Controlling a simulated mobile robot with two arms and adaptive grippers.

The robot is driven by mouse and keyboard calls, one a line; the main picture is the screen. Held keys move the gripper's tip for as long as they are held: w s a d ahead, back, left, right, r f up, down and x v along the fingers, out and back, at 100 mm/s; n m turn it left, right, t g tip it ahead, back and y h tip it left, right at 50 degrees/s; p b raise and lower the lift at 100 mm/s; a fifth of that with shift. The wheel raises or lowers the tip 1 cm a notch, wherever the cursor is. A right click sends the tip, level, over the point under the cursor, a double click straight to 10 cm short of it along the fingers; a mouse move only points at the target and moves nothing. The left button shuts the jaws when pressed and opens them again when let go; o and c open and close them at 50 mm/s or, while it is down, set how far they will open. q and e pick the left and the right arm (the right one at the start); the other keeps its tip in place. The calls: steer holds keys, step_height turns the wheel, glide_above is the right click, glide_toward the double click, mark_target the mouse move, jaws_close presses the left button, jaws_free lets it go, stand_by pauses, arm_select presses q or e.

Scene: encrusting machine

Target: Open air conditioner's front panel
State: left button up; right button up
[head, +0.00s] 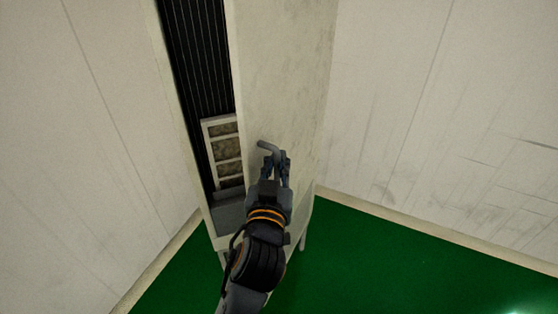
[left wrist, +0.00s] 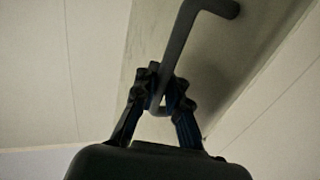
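The air conditioner's front panel (head: 285,75) is a tall pale door. It stands ajar, with a gap along its left side showing the dark interior (head: 197,60). A grey bent handle (head: 266,145) sticks out from the panel's lower part; it also shows in the left wrist view (left wrist: 182,35), coming down between my fingers. My left gripper (head: 272,157) is at this handle, and in the left wrist view its fingertips (left wrist: 166,84) close in on both sides of the rod. The fingers partly hide the handle's lower end. My right gripper is not in view.
Inside the cabinet are dark vertical fins and a pale frame (head: 208,158) with several square cells. Pale walls stand close at the left (head: 90,130) and right (head: 440,120). The green floor (head: 400,265) is clear at the lower right.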

arm_select(q)
steer(key=shift+o, duration=0.8)
steer(key=shift+s+f, duration=0.1)
steer(key=shift+f, duration=0.1)
steer(key=shift+s+r, duration=0.2)
steer(key=shift+s, duration=0.05)
steer(key=s, duration=0.7)
steer(key=shift+s+a, duration=0.2)
steer(key=shift+a, duration=0.2)
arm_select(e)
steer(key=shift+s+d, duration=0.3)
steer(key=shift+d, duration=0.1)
